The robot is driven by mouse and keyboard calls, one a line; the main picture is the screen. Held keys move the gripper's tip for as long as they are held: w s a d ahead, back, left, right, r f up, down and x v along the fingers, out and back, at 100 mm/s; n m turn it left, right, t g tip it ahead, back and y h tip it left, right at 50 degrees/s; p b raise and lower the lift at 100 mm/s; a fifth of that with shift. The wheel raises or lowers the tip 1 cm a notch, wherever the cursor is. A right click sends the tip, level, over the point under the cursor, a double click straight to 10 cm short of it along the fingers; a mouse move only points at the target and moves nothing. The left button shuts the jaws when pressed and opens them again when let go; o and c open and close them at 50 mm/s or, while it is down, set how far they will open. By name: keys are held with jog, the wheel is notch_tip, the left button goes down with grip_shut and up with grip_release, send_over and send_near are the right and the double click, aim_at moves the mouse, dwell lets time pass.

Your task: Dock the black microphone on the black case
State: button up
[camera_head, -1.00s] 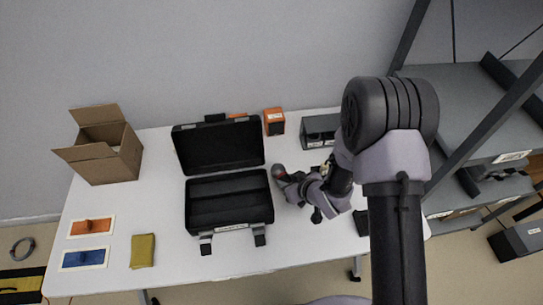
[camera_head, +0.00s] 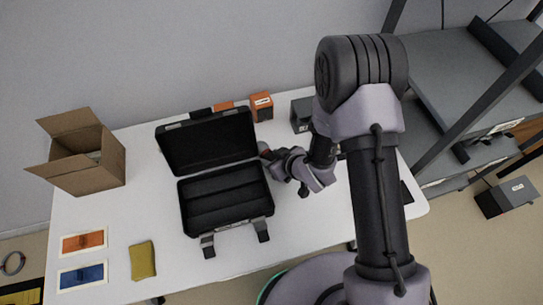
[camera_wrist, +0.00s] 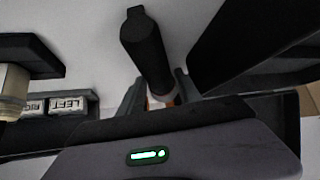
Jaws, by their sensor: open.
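The black case (camera_head: 210,142) lies open on the white table, its lid raised at the back and its long inner compartments empty. My gripper (camera_head: 268,154) is just right of the case, near the hinge end, close to the tabletop. In the wrist view its two fingers (camera_wrist: 158,92) are apart. A dark cylinder, apparently the black microphone (camera_wrist: 148,50), extends from between or just beyond the fingertips, with a pale and orange part at its near end. I cannot tell whether the fingers touch it. In the head view the microphone is not clearly distinguishable beside my gripper.
An orange box (camera_head: 261,106) and a dark box (camera_head: 301,114) stand behind my gripper. An open cardboard box (camera_head: 92,172) is at left. Grey shelves (camera_head: 460,95) stand at right.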

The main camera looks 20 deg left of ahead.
jog(key=shift+r, duration=0.25)
